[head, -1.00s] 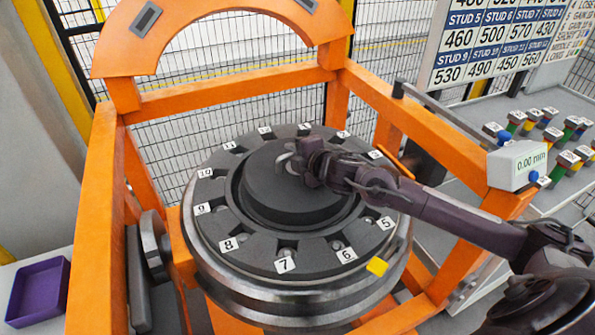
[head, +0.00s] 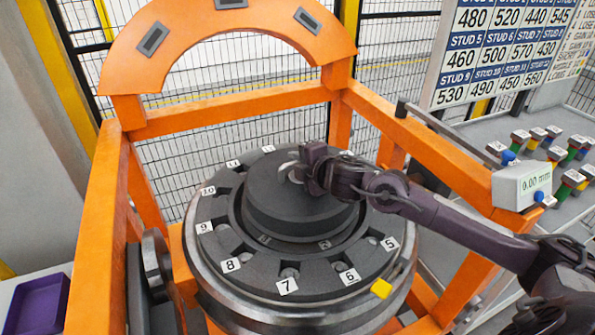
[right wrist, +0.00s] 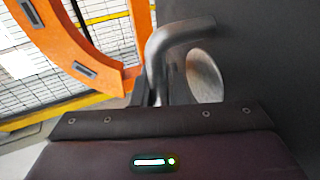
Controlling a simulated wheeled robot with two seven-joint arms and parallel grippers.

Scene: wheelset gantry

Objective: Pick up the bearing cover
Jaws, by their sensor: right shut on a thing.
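The bearing cover (head: 285,212) is a dark grey round disc at the middle of the numbered ring (head: 232,264). My right gripper (head: 295,172) reaches in from the right and is shut on the cover's handle, near the far side of its top. The cover looks raised a little, with more of its side wall and the ring's inner step showing. In the right wrist view the bent metal handle (right wrist: 168,45) stands beside the cover's dark face (right wrist: 265,60); the fingertips cannot be made out there. My left gripper is out of view.
The orange gantry frame (head: 108,210) surrounds the wheel, with an arch behind. A gauge box (head: 520,186) sits on the right rail, close to my right arm. A purple tray (head: 40,305) is at lower left. Several coloured blocks stand on the right-hand table.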

